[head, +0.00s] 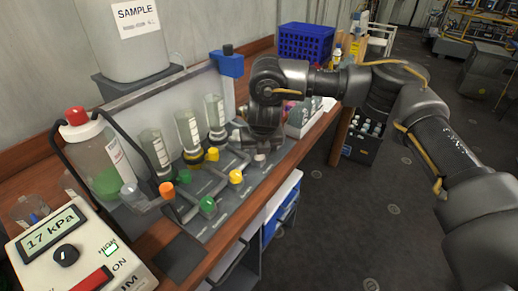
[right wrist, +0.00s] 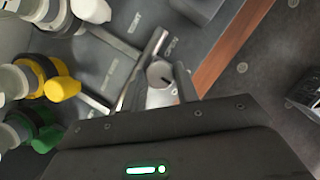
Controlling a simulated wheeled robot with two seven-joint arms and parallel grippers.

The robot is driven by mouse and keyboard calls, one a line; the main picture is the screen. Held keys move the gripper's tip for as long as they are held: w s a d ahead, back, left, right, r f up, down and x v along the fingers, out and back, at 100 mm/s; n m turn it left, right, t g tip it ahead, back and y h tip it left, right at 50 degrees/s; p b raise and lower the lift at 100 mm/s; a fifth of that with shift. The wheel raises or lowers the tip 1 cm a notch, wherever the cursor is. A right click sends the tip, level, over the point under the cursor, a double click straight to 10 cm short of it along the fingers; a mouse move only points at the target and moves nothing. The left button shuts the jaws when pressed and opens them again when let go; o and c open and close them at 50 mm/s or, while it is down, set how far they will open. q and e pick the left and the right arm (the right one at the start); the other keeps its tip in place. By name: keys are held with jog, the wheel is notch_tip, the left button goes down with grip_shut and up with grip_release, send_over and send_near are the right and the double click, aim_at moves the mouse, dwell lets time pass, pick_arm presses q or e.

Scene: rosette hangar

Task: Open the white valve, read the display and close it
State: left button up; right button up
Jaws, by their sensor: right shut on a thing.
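The white valve (head: 259,158) is a pale knob at the right end of the row of valves on the grey panel on the bench. In the right wrist view, a pale grey-white knob (right wrist: 160,75) sits between the fingers of my right gripper (right wrist: 163,68), which is shut on it. The word OPEN is printed on the panel beside it. In the head view my right gripper (head: 250,138) is largely hidden by its own wrist. The display (head: 50,231) at the lower left reads 17 kPa, with a green HIGH light beside it. My left gripper is out of view.
Orange (head: 167,190), green (head: 208,205) and yellow (head: 236,176) valves stand close to the left. Clear cylinders (head: 189,131) rise behind them. A bottle with a red cap (head: 76,115) stands at left. A blue crate (head: 306,42) is farther back. Open floor lies to the right.

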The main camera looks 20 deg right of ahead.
jog(key=o, duration=1)
jog(key=shift+r, duration=0.15)
jog(key=v, duration=1)
jog(key=shift+s+a+r, duration=0.1)
jog(key=shift+s+r, duration=0.15)
